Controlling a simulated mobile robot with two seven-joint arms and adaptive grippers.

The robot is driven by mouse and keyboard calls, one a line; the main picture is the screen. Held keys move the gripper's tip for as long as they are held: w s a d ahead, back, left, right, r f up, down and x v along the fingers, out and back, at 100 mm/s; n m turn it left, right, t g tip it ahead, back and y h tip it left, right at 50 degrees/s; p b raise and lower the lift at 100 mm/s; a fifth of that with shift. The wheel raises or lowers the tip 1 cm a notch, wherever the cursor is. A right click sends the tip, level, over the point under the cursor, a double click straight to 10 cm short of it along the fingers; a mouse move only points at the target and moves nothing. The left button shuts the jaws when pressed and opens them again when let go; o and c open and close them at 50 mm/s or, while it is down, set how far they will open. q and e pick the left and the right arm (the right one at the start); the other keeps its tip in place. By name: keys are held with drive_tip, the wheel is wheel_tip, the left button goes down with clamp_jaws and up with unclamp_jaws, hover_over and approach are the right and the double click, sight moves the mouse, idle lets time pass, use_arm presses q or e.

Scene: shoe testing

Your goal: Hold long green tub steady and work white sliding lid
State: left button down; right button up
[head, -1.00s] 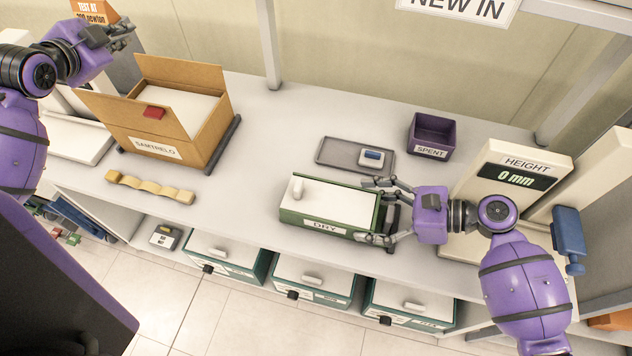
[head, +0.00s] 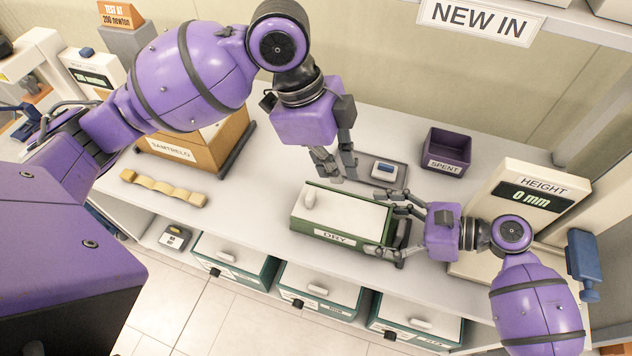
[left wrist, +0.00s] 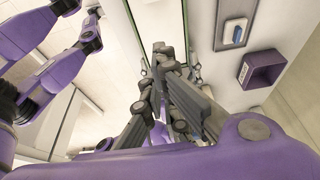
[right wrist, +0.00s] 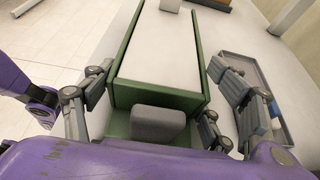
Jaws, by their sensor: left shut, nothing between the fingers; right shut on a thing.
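The long green tub (head: 325,237), labelled DRY, stands on the bench near its front edge. Its white lid (head: 345,208) covers the top, with a small white knob (head: 310,200) at the left end. My right gripper (head: 398,226) is shut on the tub's right end, one finger along each long side; the right wrist view shows the green end wall (right wrist: 155,95) between the fingers. My left gripper (head: 333,172) is shut and empty, pointing down above the tub's back edge, right of the knob. The left wrist view shows its fingers (left wrist: 172,75) over the lid (left wrist: 160,15).
A grey tray (head: 404,174) with a small blue-and-white block (head: 384,169) lies behind the tub. A purple SPENT bin (head: 447,155) stands beyond it. A height gauge (head: 525,200) is at right. A cardboard box (head: 190,150) and wavy tan strip (head: 163,187) are at left.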

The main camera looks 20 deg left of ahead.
use_arm(q)
hover_over(327, 211)
drive_tip(key=d, duration=0.4)
wheel_tip(327, 211, down, 9)
drive_tip(key=shift+f, duration=0.1)
use_arm(e)
drive_tip(key=shift+f, duration=0.1)
use_arm(q)
drive_tip(key=a, duration=0.3)
drive_tip(key=shift+a, duration=0.5)
drive_tip(key=a, duration=1.1)
drive_tip(key=d, duration=0.4)
drive_tip(key=shift+d+r, duration=0.25)
drive_tip(key=shift+d, duration=0.1)
drive_tip(key=v, duration=1)
drive_tip(key=shift+a, duration=0.3)
